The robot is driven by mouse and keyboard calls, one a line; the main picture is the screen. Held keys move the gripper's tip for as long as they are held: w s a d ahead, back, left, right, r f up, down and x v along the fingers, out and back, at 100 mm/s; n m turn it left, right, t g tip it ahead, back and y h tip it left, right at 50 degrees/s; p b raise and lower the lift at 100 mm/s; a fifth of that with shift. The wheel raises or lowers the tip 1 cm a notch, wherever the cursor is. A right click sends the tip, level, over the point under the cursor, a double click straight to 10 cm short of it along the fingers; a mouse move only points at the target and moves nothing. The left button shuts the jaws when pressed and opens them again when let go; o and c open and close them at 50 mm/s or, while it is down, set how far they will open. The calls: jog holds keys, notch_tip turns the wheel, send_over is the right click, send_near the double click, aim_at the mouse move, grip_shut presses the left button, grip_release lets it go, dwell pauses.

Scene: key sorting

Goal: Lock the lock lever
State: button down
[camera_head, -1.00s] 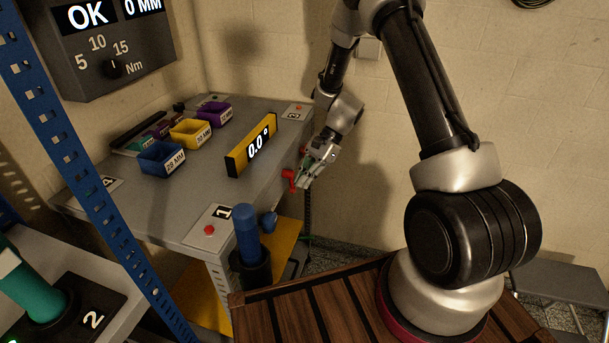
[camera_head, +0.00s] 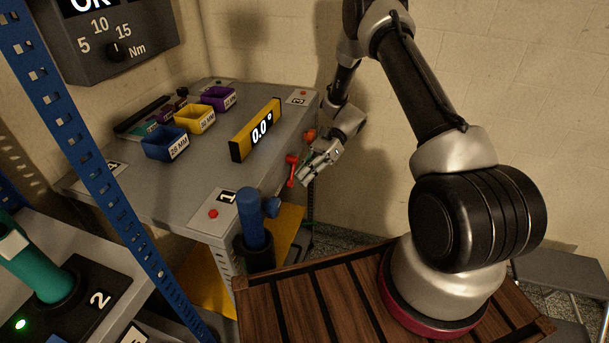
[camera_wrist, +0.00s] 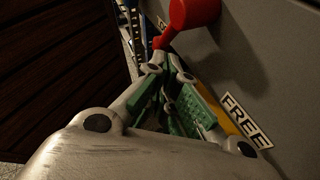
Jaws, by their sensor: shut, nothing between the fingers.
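The red lever (camera_head: 291,166) is on the right end face of the grey workbench (camera_head: 150,200) in the head view. In the wrist view its round red part (camera_wrist: 195,13) shows at the top, with a thinner red arm running down toward my fingertips. My gripper (camera_head: 304,183) is just right of and below the lever in the head view. Its green-padded fingers (camera_wrist: 168,72) are shut with nothing between them. The fingertips look close to the red arm; I cannot tell whether they touch. A "FREE" label (camera_wrist: 245,120) is on the grey face right of the fingers.
An orange knob (camera_head: 309,135) is on the bench's end, behind the lever. A yellow display (camera_head: 256,130) reads 0.0°. Blue (camera_head: 165,143), yellow (camera_head: 194,119) and purple (camera_head: 218,98) bins stand on the bench. A blue-handled tool (camera_head: 252,220) stands at the near corner.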

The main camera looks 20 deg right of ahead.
jog(key=shift+r, duration=0.65)
jog(key=v, duration=1.2)
